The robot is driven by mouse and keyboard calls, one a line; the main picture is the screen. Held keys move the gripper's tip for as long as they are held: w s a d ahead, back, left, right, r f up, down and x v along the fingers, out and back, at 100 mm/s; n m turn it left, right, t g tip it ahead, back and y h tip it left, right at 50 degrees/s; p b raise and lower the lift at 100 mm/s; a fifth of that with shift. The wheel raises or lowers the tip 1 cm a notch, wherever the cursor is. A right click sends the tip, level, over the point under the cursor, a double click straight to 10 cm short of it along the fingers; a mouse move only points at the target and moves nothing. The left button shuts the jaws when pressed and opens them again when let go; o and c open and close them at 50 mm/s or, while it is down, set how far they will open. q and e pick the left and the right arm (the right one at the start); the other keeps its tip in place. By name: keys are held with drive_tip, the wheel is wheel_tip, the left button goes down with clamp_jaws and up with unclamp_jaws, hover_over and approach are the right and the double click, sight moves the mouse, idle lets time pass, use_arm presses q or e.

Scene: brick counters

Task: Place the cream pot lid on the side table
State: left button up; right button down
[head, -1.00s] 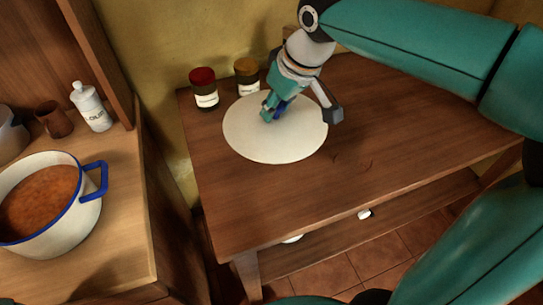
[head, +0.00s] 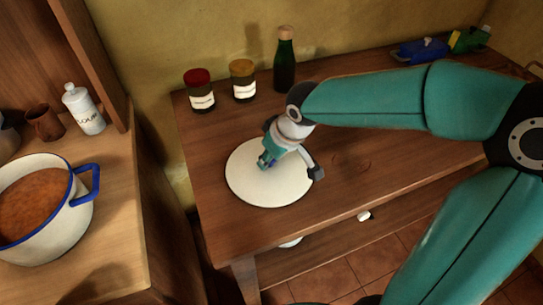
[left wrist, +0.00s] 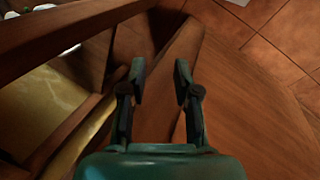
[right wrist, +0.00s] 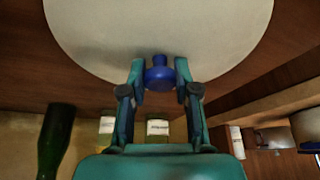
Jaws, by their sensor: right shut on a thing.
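The cream pot lid (head: 285,187) is a round pale disc over the left part of the wooden side table (head: 340,195). My right gripper (head: 267,160) is above it, shut on its blue knob. In the right wrist view the blue knob (right wrist: 160,74) sits between the two fingertips, with the lid's pale face (right wrist: 160,30) beyond. I cannot tell whether the lid touches the table top. My left gripper (left wrist: 158,85) shows in the left wrist view, with its fingers apart and nothing between them, above wooden furniture and tiled floor.
Two jars with a red lid (head: 199,90) and a yellow lid (head: 243,80) and a green bottle (head: 285,60) stand at the table's back. Blue and green objects (head: 420,50) lie at the far right. The cream pot with soup (head: 60,220) stands on the left counter.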

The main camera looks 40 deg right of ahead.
drive_tip(key=c, duration=0.8)
unclamp_jaws()
drive_tip(key=shift+c, duration=0.2)
drive_tip(key=shift+s+r, duration=0.1)
drive_tip(key=shift+r, duration=0.35)
drive_tip(key=p+v, duration=0.1)
drive_tip(key=v, duration=1)
drive_tip(key=shift+s+d, duration=0.1)
drive_tip(key=shift+s, duration=0.05)
